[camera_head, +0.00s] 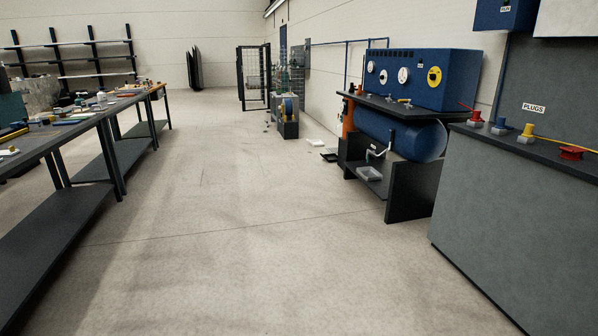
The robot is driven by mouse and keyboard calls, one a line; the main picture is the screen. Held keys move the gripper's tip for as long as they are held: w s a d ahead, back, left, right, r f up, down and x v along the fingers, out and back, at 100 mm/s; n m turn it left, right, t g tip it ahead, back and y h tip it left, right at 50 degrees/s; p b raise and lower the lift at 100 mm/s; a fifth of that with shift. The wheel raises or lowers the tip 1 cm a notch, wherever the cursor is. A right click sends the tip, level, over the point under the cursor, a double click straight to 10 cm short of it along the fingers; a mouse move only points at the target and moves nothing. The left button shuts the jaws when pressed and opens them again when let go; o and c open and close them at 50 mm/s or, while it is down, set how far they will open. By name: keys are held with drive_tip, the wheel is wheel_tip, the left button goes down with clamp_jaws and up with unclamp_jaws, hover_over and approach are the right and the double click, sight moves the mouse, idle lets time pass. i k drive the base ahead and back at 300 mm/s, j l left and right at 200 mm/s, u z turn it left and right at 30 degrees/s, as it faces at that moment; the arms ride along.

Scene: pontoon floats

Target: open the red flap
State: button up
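I cannot clearly make out a red flap in the head view. Several small red items show at the right. A low red piece (571,153) sits on the dark top of the grey counter (520,205). A red plug-like part (476,117) on a pale base stands farther along that counter, beside a blue one (501,124) and a yellow one (527,131). Whether any of these is a flap, I cannot tell. My gripper and arm are not in view.
A blue panel box with gauges (425,78) stands on a dark bench, with a blue tank (400,137) below. Long cluttered workbenches (75,135) line the left. A small machine (288,117) stands farther back. The concrete floor between (230,220) is clear.

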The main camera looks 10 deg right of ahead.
sight(574, 149)
drive_tip(key=i+z, duration=0.2)
drive_tip(key=i, duration=0.45)
drive_tip(key=i+j+z, duration=0.2)
drive_tip(key=i, duration=0.4)
drive_tip(key=i+j+z, duration=0.2)
drive_tip(key=i, duration=0.45)
drive_tip(key=i+l+z, duration=0.15)
drive_tip(key=i+z, duration=0.7)
drive_tip(key=i, duration=0.2)
drive_tip(key=i+j+z, duration=0.2)
drive_tip(key=i+z, duration=0.2)
drive_tip(key=i+l, duration=0.1)
drive_tip(key=i, duration=0.15)
